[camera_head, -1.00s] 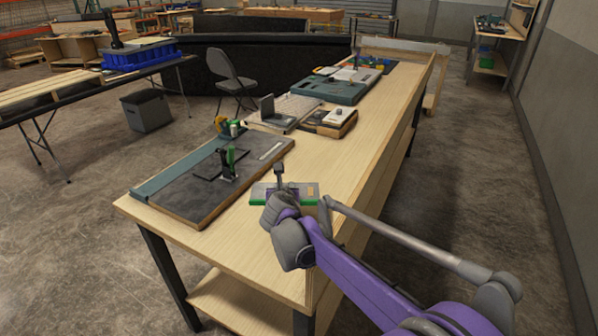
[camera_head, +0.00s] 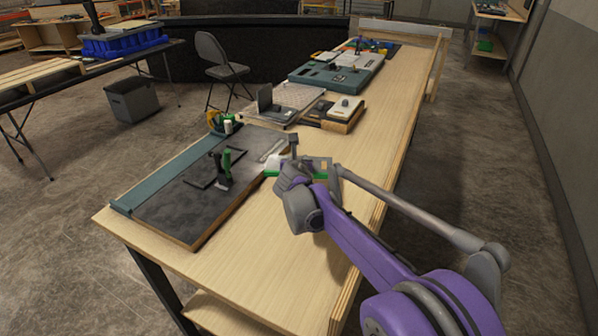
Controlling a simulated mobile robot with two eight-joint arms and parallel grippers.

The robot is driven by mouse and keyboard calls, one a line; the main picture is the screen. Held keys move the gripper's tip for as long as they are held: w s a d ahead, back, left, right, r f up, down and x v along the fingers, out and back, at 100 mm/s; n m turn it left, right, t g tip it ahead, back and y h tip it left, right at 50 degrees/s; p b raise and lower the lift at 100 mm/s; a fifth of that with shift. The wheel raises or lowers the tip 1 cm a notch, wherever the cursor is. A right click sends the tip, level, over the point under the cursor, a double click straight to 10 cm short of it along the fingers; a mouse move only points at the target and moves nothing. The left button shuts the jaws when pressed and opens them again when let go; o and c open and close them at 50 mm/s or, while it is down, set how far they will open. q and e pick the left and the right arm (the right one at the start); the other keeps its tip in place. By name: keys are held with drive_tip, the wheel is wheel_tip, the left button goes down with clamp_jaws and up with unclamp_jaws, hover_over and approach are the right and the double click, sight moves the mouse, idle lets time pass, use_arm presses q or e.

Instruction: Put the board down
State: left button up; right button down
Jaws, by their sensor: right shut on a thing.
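The board (camera_head: 321,165) is a small flat plate with a green edge and a pale top. It is just beyond my right gripper (camera_head: 293,166), on the wooden workbench's right half, close to the right edge of the dark mat. My purple right arm comes in from the lower right, and the gripper is shut on the board. The gripper and wrist hide the board's near side, and I cannot tell whether its underside touches the bench. My left gripper is not in view.
A dark mat (camera_head: 177,205) with a teal strip carries a green-handled tool (camera_head: 225,169). Behind stand a grey device (camera_head: 272,106), a small box (camera_head: 344,108) and a teal case (camera_head: 340,78). The wooden bench (camera_head: 257,268) is bare in front.

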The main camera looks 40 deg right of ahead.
drive_tip(key=shift+f+b, duration=0.3)
drive_tip(key=shift+f, duration=2.65)
drive_tip(key=shift+f, duration=0.15)
drive_tip(key=c, duration=0.7)
unclamp_jaws()
drive_tip(key=shift+o, duration=0.2)
